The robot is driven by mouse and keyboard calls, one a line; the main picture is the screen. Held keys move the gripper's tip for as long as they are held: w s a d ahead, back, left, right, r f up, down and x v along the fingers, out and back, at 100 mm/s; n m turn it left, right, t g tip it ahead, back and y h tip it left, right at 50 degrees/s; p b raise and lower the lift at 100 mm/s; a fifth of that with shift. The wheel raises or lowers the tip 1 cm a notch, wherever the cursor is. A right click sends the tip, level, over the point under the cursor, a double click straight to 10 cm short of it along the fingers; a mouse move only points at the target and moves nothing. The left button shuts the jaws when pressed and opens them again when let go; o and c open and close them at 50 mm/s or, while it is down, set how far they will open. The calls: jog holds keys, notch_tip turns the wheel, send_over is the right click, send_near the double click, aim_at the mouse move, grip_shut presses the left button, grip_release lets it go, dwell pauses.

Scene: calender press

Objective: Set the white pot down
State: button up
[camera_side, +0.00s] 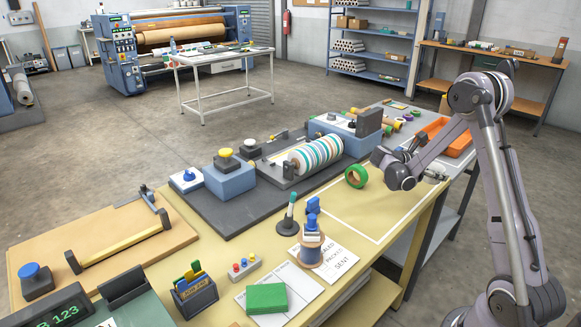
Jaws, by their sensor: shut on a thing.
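My gripper (430,168) is at the right side of the work table, above its right edge, and points to the right in the picture. It is shut on a small pale thing (438,174), which I take to be the white pot. Wrist and fingers hide much of it, so its shape and any gap to the table are unclear. A white-outlined area (376,217) on the yellow table top (232,236) lies in front and to the left of my gripper. The bare middle of that outlined area is clear.
A green tape roll (356,176) stands near the wrist, left of it. An orange tray (458,140) lies behind the gripper. A striped roller (317,154) on a dark base is at the left. A pen stand (288,226) and a blue-topped stamp (312,205) stand nearer the front.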

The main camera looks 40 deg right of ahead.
send_over(396, 196)
notch_tip(396, 196, down, 5)
jog(key=shift+f, duration=2.2)
jog(key=shift+f, duration=0.15)
jog(key=o, duration=1.2)
jog(key=shift+c, duration=0.2)
